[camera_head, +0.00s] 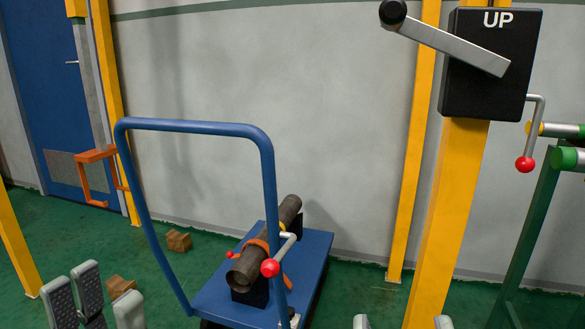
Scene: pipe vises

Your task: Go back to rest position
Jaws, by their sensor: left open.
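My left gripper (103,297) shows at the lower left, its grey-padded fingers spread apart with nothing between them. It is to the left of the blue cart and apart from it. Only the fingertips of my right gripper (402,322) show at the bottom edge. They stand well apart with nothing seen between them; the rest of it is out of frame.
A blue cart (312,250) with an upright handle (195,127) stands in the middle. It carries a brown pipe (265,240) in a vise with red-knobbed handles. Wooden blocks (179,240) lie on the green floor. A yellow post bears a black lever box (485,75).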

